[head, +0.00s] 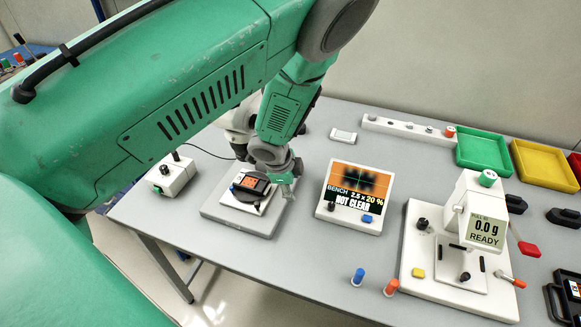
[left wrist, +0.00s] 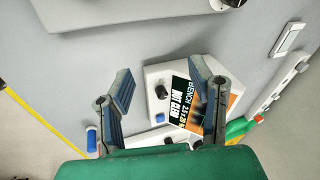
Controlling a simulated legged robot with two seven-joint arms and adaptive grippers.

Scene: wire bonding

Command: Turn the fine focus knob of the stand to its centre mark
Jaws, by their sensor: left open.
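The white upper part of the stand (head: 236,125) is mostly hidden behind my left arm. I cannot make out its fine focus knob. My left gripper (head: 287,188) is at the right side of the stand, open and apparently empty; its fingers also show spread in the left wrist view (left wrist: 160,68). The tilted screen (head: 355,190) shows a blurred dark pattern and reads "BENCH" and "NOT CLEAR". My right gripper is not in view.
A white box with a black knob (head: 171,177) stands left of the stand. Blue (head: 358,276) and orange (head: 391,287) pegs stand in front. Green (head: 484,152) and yellow (head: 545,165) trays lie behind.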

